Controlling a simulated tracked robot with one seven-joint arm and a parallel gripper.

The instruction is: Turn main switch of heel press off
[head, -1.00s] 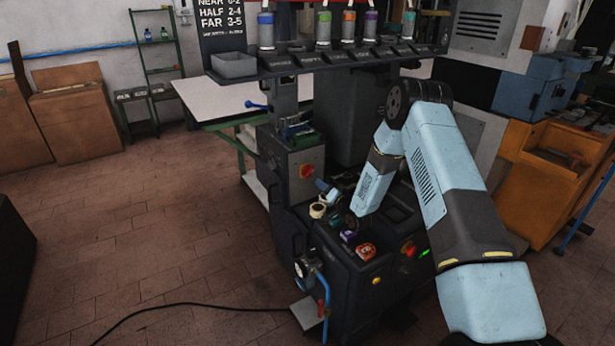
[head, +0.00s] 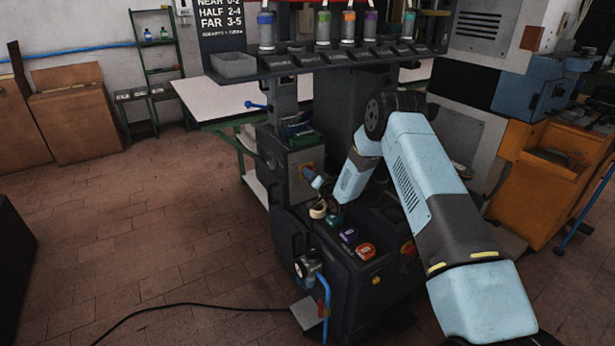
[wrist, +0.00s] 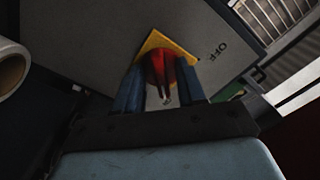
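The main switch is a red knob on a yellow plate (wrist: 153,42), on the grey face of the heel press's control box (head: 312,154). In the head view my gripper (head: 311,175) is right at the switch and covers most of it; only a bit of yellow plate (head: 306,168) shows. In the wrist view the red knob (wrist: 160,65) sits between the two blue fingers of my gripper (wrist: 163,80). The fingers are apart, one on each side of it; firm contact is not visible. An OFF label (wrist: 217,50) is printed right of the plate.
Below the box, a tape roll (head: 318,210) and purple (head: 349,235) and red (head: 365,250) items lie on the press's top. A shelf of bins (head: 330,59) hangs above. A blue hose (head: 325,295) runs at the front.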

